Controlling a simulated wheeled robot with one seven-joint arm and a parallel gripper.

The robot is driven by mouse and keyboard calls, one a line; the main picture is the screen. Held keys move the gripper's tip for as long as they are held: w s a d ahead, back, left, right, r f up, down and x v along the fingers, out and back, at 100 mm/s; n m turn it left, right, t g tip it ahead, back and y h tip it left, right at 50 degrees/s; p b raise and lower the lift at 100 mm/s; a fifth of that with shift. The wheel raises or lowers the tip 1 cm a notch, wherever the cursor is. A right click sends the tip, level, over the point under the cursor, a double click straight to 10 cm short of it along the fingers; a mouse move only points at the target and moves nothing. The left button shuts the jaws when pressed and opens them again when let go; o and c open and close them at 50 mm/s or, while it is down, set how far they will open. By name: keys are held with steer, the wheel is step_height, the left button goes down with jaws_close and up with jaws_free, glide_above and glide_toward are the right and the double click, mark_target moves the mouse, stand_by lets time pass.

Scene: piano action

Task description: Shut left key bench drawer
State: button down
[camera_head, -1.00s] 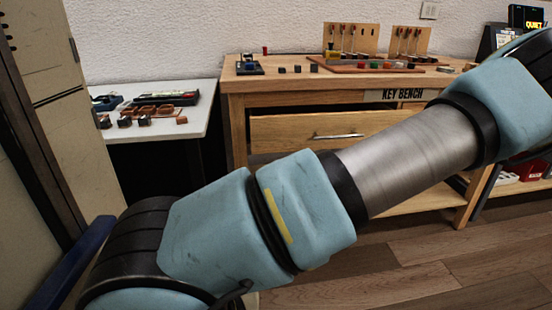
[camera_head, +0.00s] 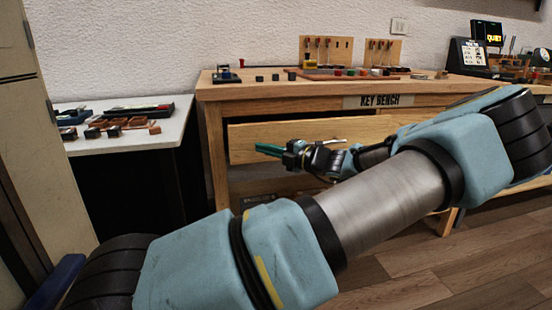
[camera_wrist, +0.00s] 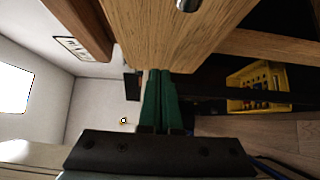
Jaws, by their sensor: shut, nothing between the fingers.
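The left key bench drawer (camera_head: 255,138) has a pale wooden front below the bench top, left of the KEY BENCH label. A dark gap shows above its front, so it stands partly open. My gripper (camera_head: 262,150) is in front of the drawer's left half, with green fingers together and empty. In the wrist view, the fingers (camera_wrist: 158,75) point at the edge of the wooden drawer front (camera_wrist: 165,35); I cannot tell whether they touch. A bit of the silver handle (camera_wrist: 187,4) shows at the top there.
The key bench top (camera_head: 225,92) carries small blocks and tool racks. A white side table (camera_head: 165,140) with small parts stands to the left. A yellow crate (camera_wrist: 238,78) lies beyond the drawer in the wrist view. Wooden floor (camera_head: 385,265) is open in front.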

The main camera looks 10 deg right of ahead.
steer(key=shift+w+a, duration=0.15)
steer(key=shift+w, duration=0.9)
steer(key=shift+w+r, duration=0.1)
steer(key=shift+w, duration=0.1)
steer(key=w+p, duration=0.2)
steer(key=w, duration=0.1)
steer(key=w+p, duration=0.1)
steer(key=w, duration=0.2)
steer(key=w+a+p, duration=0.1)
steer(key=w+p, duration=0.1)
steer(key=w, duration=0.1)
steer(key=shift+w+a+p, duration=0.1)
steer(key=shift+p, duration=0.2)
steer(key=shift+r, duration=0.1)
